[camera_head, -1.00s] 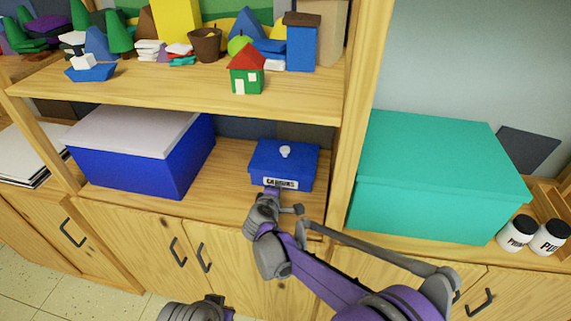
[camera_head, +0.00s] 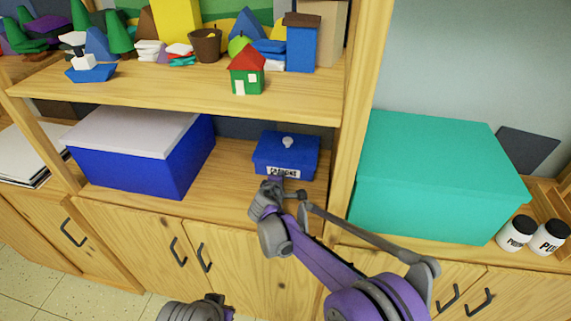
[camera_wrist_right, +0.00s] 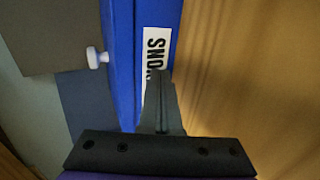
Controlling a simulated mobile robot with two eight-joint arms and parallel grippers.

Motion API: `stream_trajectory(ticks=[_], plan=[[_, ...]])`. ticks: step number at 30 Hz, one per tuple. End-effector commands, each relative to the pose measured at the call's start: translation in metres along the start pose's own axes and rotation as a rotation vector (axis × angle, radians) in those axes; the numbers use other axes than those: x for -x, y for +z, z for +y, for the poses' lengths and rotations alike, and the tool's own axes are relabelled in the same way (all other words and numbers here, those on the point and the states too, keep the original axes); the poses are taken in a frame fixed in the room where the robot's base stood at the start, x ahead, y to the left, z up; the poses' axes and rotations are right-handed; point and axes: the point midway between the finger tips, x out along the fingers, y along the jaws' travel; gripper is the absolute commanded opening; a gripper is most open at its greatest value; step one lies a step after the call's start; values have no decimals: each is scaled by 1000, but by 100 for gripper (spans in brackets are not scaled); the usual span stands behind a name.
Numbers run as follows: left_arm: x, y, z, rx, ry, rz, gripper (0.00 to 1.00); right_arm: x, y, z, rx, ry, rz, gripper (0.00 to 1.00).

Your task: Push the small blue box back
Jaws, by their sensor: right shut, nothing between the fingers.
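The small blue box (camera_head: 285,157) stands on the lower shelf, with a pale knob on its lid and a white label on its front. My right gripper (camera_head: 276,184) is at the front face of the box, just below the label, and is shut with nothing in it. In the right wrist view the gripper's fingers (camera_wrist_right: 157,90) overlap the end of the label on the blue box (camera_wrist_right: 121,60); they look to be touching the front, and hide part of the label.
A large blue box with a pale lid (camera_head: 143,140) stands left of the small box, with bare shelf (camera_head: 225,180) between. A wooden upright (camera_head: 345,130) is close on the right, with a teal box (camera_head: 435,175) beyond it. The upper shelf (camera_head: 180,90) carries several small models.

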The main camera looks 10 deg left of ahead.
Motion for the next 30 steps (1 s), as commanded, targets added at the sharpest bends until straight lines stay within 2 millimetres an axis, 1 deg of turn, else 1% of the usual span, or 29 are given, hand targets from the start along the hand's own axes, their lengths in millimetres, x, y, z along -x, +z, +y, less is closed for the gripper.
stream_trajectory(ticks=[10, 17, 30], plan=[[1, -1, 0, 0, 0, 1, 0, -16, 1, 8, -1, 0, -1, 0], [1, 0, 0, 0, 0, 0, 0, -11, 0, 5, 0, 0, 0, 0], [-2, 1, 0, 0, 0, -1, 0, 9, 0, -4, -1, -1, 0, 0]])
